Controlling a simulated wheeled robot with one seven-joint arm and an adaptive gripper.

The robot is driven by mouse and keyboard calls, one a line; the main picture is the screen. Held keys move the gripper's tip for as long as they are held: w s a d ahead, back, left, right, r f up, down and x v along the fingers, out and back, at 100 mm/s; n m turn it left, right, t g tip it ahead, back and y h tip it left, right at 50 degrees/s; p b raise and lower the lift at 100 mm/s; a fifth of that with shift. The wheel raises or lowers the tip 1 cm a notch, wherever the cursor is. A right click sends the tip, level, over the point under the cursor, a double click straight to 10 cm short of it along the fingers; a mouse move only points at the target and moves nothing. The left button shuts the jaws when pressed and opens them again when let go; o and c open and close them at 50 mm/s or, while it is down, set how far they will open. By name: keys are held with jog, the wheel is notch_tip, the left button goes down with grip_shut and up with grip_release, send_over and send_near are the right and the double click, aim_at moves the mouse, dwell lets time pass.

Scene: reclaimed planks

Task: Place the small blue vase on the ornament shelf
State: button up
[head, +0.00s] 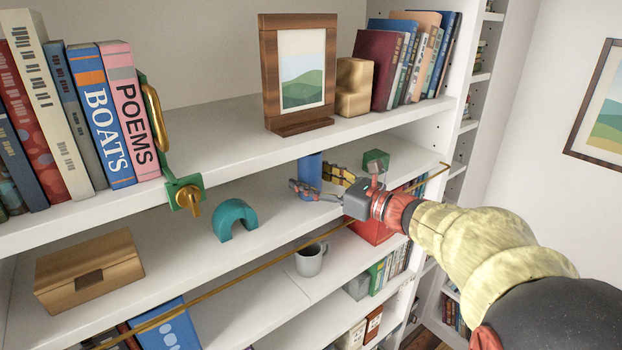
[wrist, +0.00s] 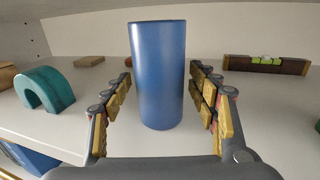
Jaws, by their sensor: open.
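The small blue vase (head: 309,172) is a plain blue cylinder standing upright on the middle white shelf (head: 185,262), under the upper shelf. In the wrist view the vase (wrist: 158,75) is centred between my fingers, with its base on the white surface. My gripper (head: 316,182) is open, with one finger on each side of the vase. Gaps show between the vase and both finger pads in the wrist view. A teal arch (head: 235,220), a wooden box (head: 89,270) and a green block (head: 376,161) stand on this same shelf.
A thin brass rail (head: 240,282) runs along the middle shelf's front. The upper shelf holds books, a framed picture (head: 302,75) and a brass-handled green clamp (head: 184,193) at its edge. A spirit level (wrist: 265,64) lies behind right. A mug (head: 311,260) stands below.

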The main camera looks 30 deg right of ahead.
jog(key=shift+r, duration=0.1)
jog(key=shift+s+d+r, duration=0.1)
jog(key=shift+s, duration=0.05)
jog(key=b+v, duration=0.1)
jog(key=v, duration=1)
jog(key=shift+s+d+b, duration=0.15)
jog(key=shift+s+b, duration=0.15)
